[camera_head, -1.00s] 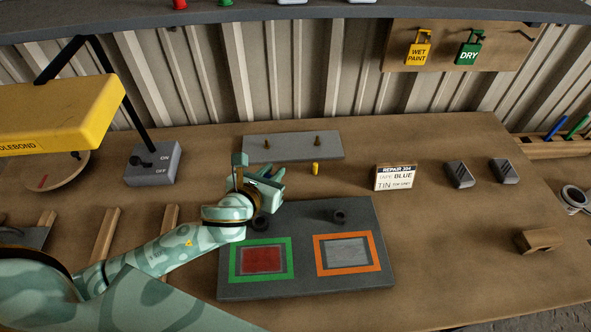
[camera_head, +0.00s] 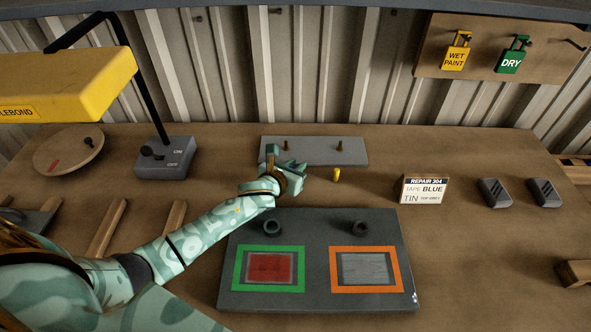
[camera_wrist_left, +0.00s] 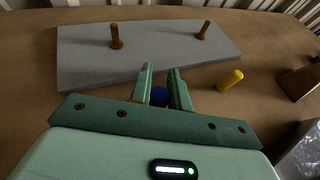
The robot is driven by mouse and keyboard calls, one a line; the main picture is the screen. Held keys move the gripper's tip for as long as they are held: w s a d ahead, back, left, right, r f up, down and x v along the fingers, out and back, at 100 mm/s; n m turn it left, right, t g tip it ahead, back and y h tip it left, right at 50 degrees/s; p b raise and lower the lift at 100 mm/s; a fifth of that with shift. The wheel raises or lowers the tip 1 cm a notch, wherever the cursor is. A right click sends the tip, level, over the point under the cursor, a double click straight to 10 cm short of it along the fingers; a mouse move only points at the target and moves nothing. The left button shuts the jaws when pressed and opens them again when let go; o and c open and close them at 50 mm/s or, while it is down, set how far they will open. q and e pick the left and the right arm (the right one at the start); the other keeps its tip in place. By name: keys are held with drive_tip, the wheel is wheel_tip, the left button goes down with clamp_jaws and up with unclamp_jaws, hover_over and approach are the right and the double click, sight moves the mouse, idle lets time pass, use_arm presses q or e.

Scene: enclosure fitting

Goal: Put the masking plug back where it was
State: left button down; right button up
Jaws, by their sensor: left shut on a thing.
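My left gripper (camera_head: 296,170) is shut on a small rounded blue thing, probably a plug, just in front of the grey plate. In the left wrist view the blue thing (camera_wrist_left: 160,96) sits between the two fingers (camera_wrist_left: 161,80), its lower part hidden. A yellow plug (camera_head: 336,174) is on the bench right of the gripper, apart from it; it also shows in the left wrist view (camera_wrist_left: 230,80). The dark panel (camera_head: 318,291) has two black rings, left (camera_head: 271,227) and right (camera_head: 360,227), behind a green-framed red patch and an orange-framed grey patch. My right gripper is not in view.
The grey plate (camera_head: 315,152) carries two upright brown pegs at the back. A yellow lamp (camera_head: 65,85) overhangs the left, above a switch box (camera_head: 163,158).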

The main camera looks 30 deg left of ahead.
use_arm(q)
drive_tip(key=shift+f, duration=0.1)
drive_tip(key=shift+f, duration=0.15)
drive_tip(key=c, duration=1.3)
unclamp_jaws()
drive_tip(key=shift+r, duration=0.25)
drive_tip(key=p+v, duration=0.3)
drive_tip(key=v, duration=0.8)
drive_tip(key=shift+a+p, duration=0.1)
drive_tip(key=shift+p, duration=0.25)
drive_tip(key=shift+s+r, duration=0.15)
drive_tip(key=shift+s, duration=0.3)
